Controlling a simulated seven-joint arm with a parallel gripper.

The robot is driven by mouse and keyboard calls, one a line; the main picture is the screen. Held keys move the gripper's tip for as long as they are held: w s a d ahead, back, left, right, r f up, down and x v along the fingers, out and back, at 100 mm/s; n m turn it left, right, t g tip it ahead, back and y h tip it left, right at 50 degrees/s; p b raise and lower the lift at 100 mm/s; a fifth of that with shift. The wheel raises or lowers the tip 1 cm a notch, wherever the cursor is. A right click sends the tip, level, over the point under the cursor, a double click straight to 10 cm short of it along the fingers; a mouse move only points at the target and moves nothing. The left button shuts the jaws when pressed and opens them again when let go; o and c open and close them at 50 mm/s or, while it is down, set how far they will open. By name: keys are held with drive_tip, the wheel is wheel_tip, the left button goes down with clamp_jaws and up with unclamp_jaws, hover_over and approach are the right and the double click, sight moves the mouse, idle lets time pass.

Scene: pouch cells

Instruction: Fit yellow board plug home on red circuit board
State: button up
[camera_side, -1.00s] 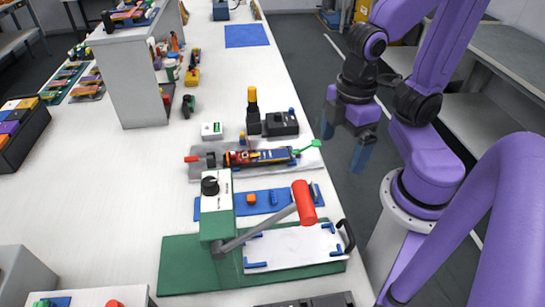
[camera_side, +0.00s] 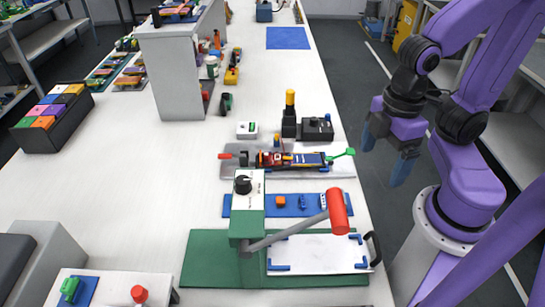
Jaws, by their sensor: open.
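My gripper (camera_side: 388,155) hangs open and empty to the right of the bench, its blue fingers apart and pointing down. It is clear of everything on the bench. A small red part with dark and yellow bits, perhaps the red circuit board (camera_side: 270,159), lies at the left of a blue body on a grey fixture plate (camera_side: 342,172). A red-tipped pin is to its left and a green lever to its right. I cannot make out a yellow plug for certain at this size.
Behind the fixture stand a black post with a yellow top (camera_side: 290,98) and a black box (camera_side: 317,129). In front are a blue strip (camera_side: 310,208) and a green press (camera_side: 215,262) with a red-handled lever (camera_side: 338,212). A blue mat (camera_side: 288,38) lies clear farther back.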

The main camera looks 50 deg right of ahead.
drive_tip(key=shift+w+a, duration=0.1)
drive_tip(key=shift+w, duration=0.05)
drive_tip(key=c, duration=0.5)
drive_tip(key=w+a+m, duration=0.1)
drive_tip(key=w+m, duration=0.1)
drive_tip(key=w, duration=0.1)
drive_tip(key=w+a+m, duration=0.1)
drive_tip(key=w+m, duration=0.1)
drive_tip(key=w, duration=0.2)
drive_tip(key=w+a+r+m, duration=0.1)
drive_tip(key=w+m, duration=0.1)
drive_tip(key=w, duration=0.1)
drive_tip(key=shift+w, duration=0.3)
drive_tip(key=c, duration=0.3)
drive_tip(key=m, duration=1.6)
hover_over(277, 138)
drive_tip(key=w, duration=0.1)
wheel_tip(277, 138, down, 4)
drive_tip(key=f, duration=1.7)
drive_tip(key=shift+d+f, duration=0.25)
drive_tip(key=shift+d, duration=0.15)
clamp_jaws()
